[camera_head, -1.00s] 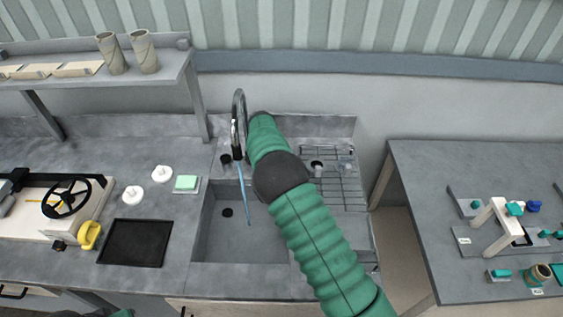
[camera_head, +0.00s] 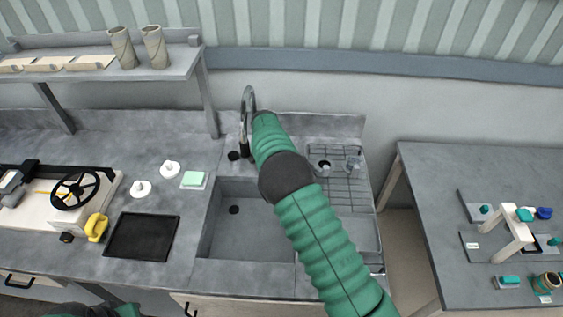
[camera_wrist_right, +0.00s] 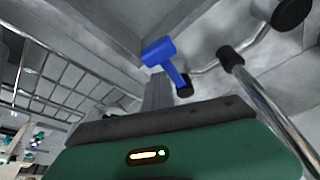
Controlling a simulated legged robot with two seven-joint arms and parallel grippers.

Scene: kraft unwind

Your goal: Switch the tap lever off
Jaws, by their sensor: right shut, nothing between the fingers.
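The chrome tap (camera_head: 248,105) arches over the back of the sink (camera_head: 245,240), and no water stream shows under it. My right arm reaches over the sink to the tap's right side and hides the lever and the gripper in the head view. In the right wrist view the blue tap lever (camera_wrist_right: 160,52) is just beyond my right gripper (camera_wrist_right: 157,92), which is shut and empty. The fingertips look close to the lever; I cannot tell if they touch. The tap's chrome pipe (camera_wrist_right: 265,100) runs at the right. My left gripper is out of view.
A wire drying rack (camera_head: 340,185) stands right of the sink. A green sponge (camera_head: 193,179) and a black mat (camera_head: 142,236) lie left of it. A shelf (camera_head: 150,72) holds cardboard tubes. A separate table (camera_head: 435,190) is at the right.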

